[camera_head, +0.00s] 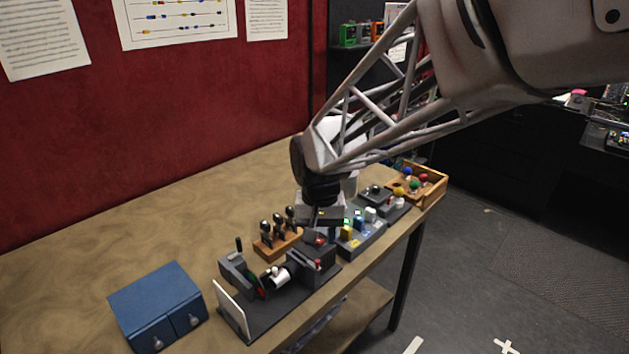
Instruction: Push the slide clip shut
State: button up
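A dark grey fixture stands on a black base plate (262,322) near the table's front edge. It has a left upright block (236,272) with a thin black lever, a white cylinder (276,277) in the middle, small green and red parts, and a dark right block (312,262). I cannot tell for sure which part is the slide clip at this size. My gripper (318,222) points down just above and behind the right block. Its fingers are small and dark, and their opening is not clear. My arm comes in from the upper right.
A blue two-door cabinet (155,302) stands left of the fixture. Behind it is a wooden rack (272,245) with several dark-knobbed pegs. To the right are a panel of coloured buttons (358,233) and a wooden tray (433,190) with coloured balls. The table's back left is clear.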

aim_at(318, 260)
jog(key=shift+w+a+f, duration=0.1)
jog(key=shift+a+f, duration=0.05)
jog(key=shift+a, duration=0.05)
dwell(0.3)
jog(key=shift+f, duration=3.9)
grip_shut()
